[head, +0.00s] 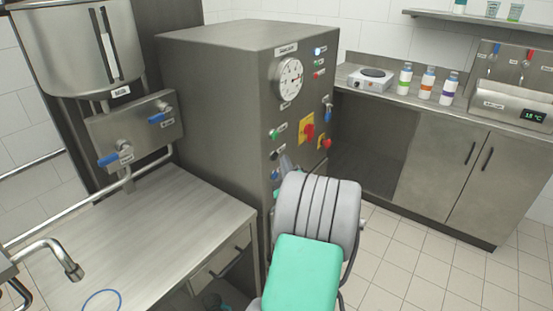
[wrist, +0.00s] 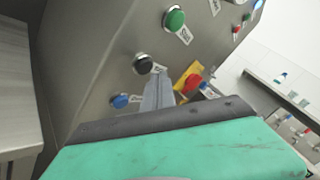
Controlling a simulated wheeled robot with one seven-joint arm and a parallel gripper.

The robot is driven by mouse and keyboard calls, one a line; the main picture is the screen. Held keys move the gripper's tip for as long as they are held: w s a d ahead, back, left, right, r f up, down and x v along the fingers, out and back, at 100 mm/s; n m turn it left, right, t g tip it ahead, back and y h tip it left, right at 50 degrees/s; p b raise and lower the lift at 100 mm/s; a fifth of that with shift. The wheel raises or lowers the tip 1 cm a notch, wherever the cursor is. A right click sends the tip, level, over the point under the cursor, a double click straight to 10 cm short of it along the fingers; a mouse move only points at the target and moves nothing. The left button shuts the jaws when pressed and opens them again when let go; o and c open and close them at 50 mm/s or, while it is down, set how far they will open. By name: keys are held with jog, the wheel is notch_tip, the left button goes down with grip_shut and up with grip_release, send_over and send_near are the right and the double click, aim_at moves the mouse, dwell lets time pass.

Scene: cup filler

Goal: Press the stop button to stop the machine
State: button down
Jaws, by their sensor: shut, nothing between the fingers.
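The control panel on the steel machine (head: 215,100) carries several buttons. A green button (head: 274,134) sits above a black button (head: 274,155), with a blue button (head: 275,175) lower down. The wrist view shows the green button (wrist: 174,19), black button (wrist: 142,63) and blue button (wrist: 120,101) in a slanted row. Their labels are too small to read, so I cannot tell which is marked stop. My gripper (head: 284,160) is shut and empty. In the wrist view, its fingertips (wrist: 159,78) appear just beside the black button; contact cannot be told.
A red knob on a yellow plate (head: 307,131) is right of the buttons, with a second red knob (head: 326,143) beyond. A round gauge (head: 289,79) is above. A steel table (head: 150,225) stands left, and a counter with bottles (head: 427,82) right.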

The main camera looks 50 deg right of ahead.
jog(key=shift+s+d+b, duration=0.15)
jog(key=shift+s+b, duration=0.65)
jog(key=shift+s, duration=0.7)
jog(key=shift+s+d+b, duration=0.1)
jog(key=shift+s+b, duration=0.7)
jog(key=shift+s, duration=0.65)
